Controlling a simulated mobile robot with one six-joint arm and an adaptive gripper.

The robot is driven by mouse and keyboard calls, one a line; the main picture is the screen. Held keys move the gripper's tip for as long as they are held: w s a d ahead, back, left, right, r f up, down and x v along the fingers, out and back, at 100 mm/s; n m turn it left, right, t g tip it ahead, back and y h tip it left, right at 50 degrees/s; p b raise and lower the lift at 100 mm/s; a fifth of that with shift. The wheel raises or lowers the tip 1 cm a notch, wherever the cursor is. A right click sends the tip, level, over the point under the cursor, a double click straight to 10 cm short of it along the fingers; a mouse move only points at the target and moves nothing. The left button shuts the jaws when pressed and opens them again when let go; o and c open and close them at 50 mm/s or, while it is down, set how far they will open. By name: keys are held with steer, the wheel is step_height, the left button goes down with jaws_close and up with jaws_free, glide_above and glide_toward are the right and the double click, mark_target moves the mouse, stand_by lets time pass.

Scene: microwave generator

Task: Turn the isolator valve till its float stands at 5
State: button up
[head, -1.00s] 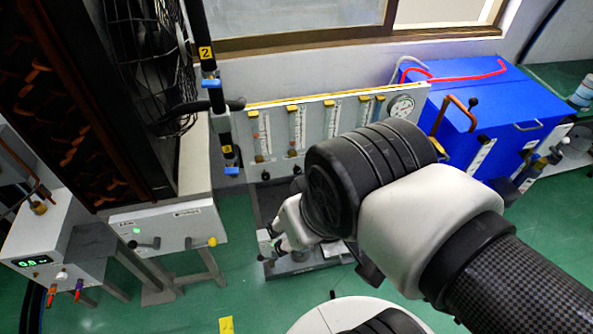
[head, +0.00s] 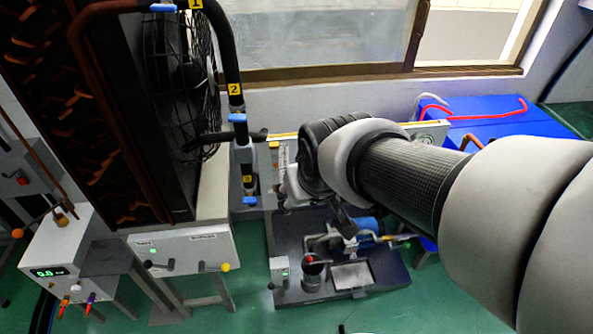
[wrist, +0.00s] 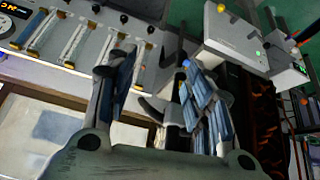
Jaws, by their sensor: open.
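The grey flowmeter panel (head: 435,130) is mostly hidden behind my arm in the head view; only its ends show. In the wrist view the panel (wrist: 88,20) appears upside down at upper left, with several clear tubes (wrist: 73,42) and black knobs (wrist: 124,18). I cannot read which knob is the isolator valve, nor any float height. My gripper (wrist: 157,72) is open and empty, its two fingers apart. One finger overlaps the panel's end tube in the wrist view, and no knob is between the fingers. The head view hides the fingertips.
Black pipes with blue and yellow fittings (head: 240,130) stand just left of the panel. A fan (head: 180,75) and a grey box with levers (head: 185,250) are further left. A pump skid (head: 350,275) lies below the panel, and a blue tank (head: 510,120) stands right.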

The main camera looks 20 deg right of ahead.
steer(key=w+d+f+t+p, duration=0.1)
steer(key=w+d+f, duration=0.15)
steer(key=w, duration=0.35)
steer(key=w+d+f+p, duration=0.1)
steer(key=w+d+f, duration=0.15)
steer(key=w, duration=0.35)
steer(key=m+t+h+p, duration=0.2)
steer(key=m+t+p, duration=0.1)
steer(key=t+p, duration=0.3)
glide_above(315, 203)
steer(key=s+a, duration=0.2)
steer(key=s, duration=0.6)
steer(key=s+a, duration=0.2)
steer(key=s, duration=0.6)
step_height(315, 203, down, 33)
steer(key=b+x, duration=0.5)
steer(key=x, duration=1.1)
steer(key=shift+d+f+b, duration=0.1)
steer(key=shift+d+b, duration=0.1)
steer(key=shift+b, duration=0.2)
steer(key=shift+w+d+f, duration=0.1)
steer(key=shift+w+f, duration=0.05)
steer(key=shift+w, duration=0.4)
steer(key=shift+c, duration=0.5)
